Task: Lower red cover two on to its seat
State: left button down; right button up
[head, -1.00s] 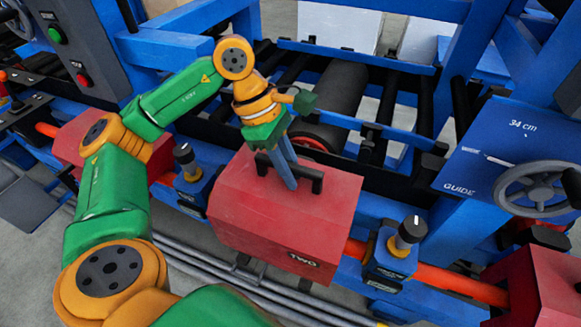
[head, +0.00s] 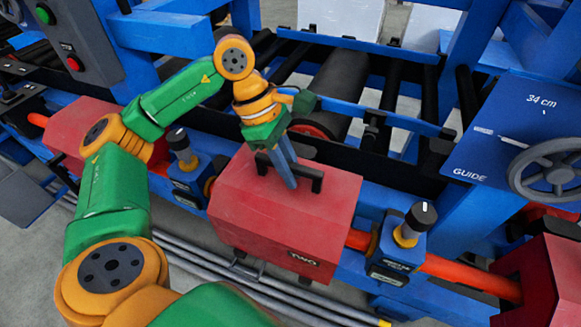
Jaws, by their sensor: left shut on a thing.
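Red cover two (head: 285,212) is a box-shaped red cover with a black "TWO" label on its front and a black handle (head: 316,183) on top. It is in the middle of the head view, over the orange-red shaft (head: 455,272). My left gripper (head: 286,178) points down from above with its blue-grey fingers shut on the handle. The seat under the cover is hidden, and I cannot tell whether the cover touches it. My right gripper is not in view.
Knobbed blue blocks stand at the cover's left (head: 187,165) and right (head: 400,240). Other red covers are at far left (head: 85,135) and lower right (head: 548,280). A guide panel with a handwheel (head: 552,170) is at right. Rollers (head: 335,90) lie behind.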

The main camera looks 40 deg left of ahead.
pick_arm(q)
jog(key=shift+s+f+b, duration=0.1)
jog(key=shift+f+b, duration=0.2)
dwell(0.4)
jog(key=c, duration=0.7)
grip_release()
jog(key=shift+s, duration=0.1)
